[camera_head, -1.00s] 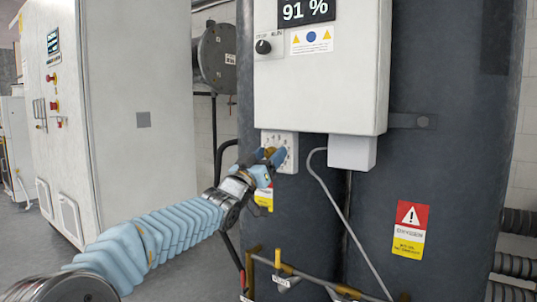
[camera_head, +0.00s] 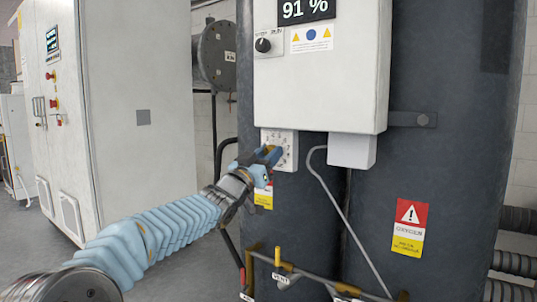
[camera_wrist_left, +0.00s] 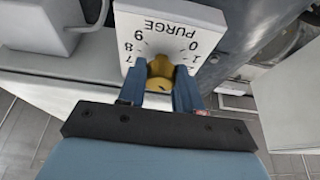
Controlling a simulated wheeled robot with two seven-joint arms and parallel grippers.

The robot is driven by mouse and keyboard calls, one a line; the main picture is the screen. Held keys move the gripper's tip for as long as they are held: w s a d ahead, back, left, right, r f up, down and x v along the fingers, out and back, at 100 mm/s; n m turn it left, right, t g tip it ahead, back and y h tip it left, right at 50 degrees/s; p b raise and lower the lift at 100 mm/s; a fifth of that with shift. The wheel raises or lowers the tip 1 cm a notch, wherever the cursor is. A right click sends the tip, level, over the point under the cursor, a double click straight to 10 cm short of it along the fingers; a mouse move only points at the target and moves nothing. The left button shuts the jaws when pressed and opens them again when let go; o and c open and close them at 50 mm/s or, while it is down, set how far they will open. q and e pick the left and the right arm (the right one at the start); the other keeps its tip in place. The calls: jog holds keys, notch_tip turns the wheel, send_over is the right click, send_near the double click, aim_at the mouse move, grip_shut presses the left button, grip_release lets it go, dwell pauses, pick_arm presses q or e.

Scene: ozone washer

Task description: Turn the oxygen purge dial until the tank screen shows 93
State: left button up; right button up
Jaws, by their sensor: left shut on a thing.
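The white purge dial plate (camera_head: 291,152) is mounted on the dark tank (camera_head: 325,220), below the white control box (camera_head: 320,90). Its screen (camera_head: 306,10) reads 91 %. My left gripper (camera_head: 270,155) is at the plate, partly covering it. In the left wrist view the plate (camera_wrist_left: 172,32) shows the word PURGE and digits around a yellow knob (camera_wrist_left: 160,68). The blue fingers of my left gripper (camera_wrist_left: 160,85) stand on both sides of the knob and are shut on it. Some of the digits are hidden behind the fingers. My right gripper is not in view.
A black selector knob (camera_head: 263,45) is on the control box above the dial. A grey cable (camera_head: 325,190) runs down right of the dial. Pipes with yellow valve handles (camera_head: 278,256) stand below. A tall white cabinet (camera_head: 140,170) is at left.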

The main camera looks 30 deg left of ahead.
pick_arm(q)
jog(key=m+h, duration=0.1)
jog(key=m, duration=0.1)
jog(key=m+h+p, duration=0.1)
jog(key=m, duration=0.1)
jog(key=shift+a+r+m+g+h+p, duration=0.1)
jog(key=shift+m+g+h+p, duration=0.2)
jog(key=shift+m+g, duration=0.1)
jog(key=shift+m+h+p, duration=0.3)
jog(key=shift+m+h, duration=0.1)
jog(key=shift+m, duration=0.7)
jog(key=o, duration=1)
jog(key=shift+o, duration=0.2)
jog(key=b+v, duration=0.2)
jog(key=v, duration=1.2)
jog(key=shift+b, duration=0.4)
jog(key=shift+a+r, duration=0.1)
jog(key=shift+a, duration=0.05)
